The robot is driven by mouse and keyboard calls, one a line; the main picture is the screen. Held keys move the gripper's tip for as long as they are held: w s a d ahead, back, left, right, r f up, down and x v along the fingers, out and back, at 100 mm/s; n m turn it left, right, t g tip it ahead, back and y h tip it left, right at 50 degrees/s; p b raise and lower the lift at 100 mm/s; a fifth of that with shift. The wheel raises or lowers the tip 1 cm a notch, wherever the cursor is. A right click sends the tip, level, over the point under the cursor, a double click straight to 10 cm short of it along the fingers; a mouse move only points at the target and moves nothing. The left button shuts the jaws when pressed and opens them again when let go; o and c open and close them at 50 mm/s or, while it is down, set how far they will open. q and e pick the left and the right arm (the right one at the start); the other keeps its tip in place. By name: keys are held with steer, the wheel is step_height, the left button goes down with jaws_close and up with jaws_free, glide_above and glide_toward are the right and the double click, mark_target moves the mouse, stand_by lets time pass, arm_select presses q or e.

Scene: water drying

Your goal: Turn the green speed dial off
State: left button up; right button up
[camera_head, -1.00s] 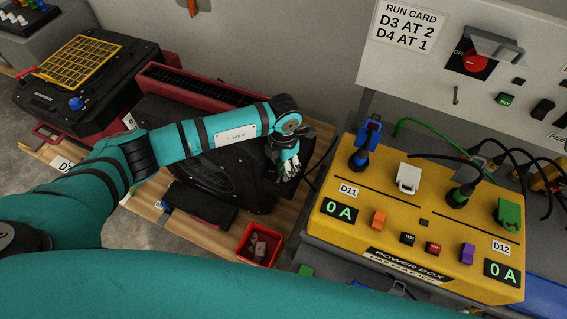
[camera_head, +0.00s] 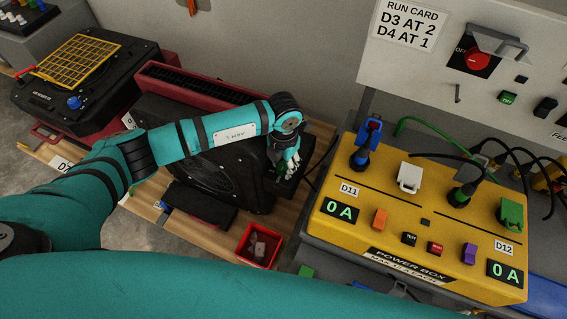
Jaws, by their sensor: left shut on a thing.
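My left gripper (camera_head: 287,166) reaches down at the right end of the black blower (camera_head: 210,158) on the wooden pallet. Its pale fingertips are shut on a small green part, which looks like the green speed dial (camera_head: 281,168). The fingers hide most of the dial, so I cannot tell its setting. My right gripper is out of view.
The yellow power box (camera_head: 330,240) stands right of the gripper, with both displays at 0 A. A red bin (camera_head: 245,247) sits in front of the blower. Another black unit (camera_head: 35,100) with a yellow grille and blue knob stands far left. A white panel (camera_head: 430,65) is behind.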

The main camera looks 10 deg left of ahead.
mark_target(284, 166)
arm_select(q)
steer(key=o, duration=0.9)
steer(key=shift+c, duration=0.2)
step_height(284, 166, up, 12)
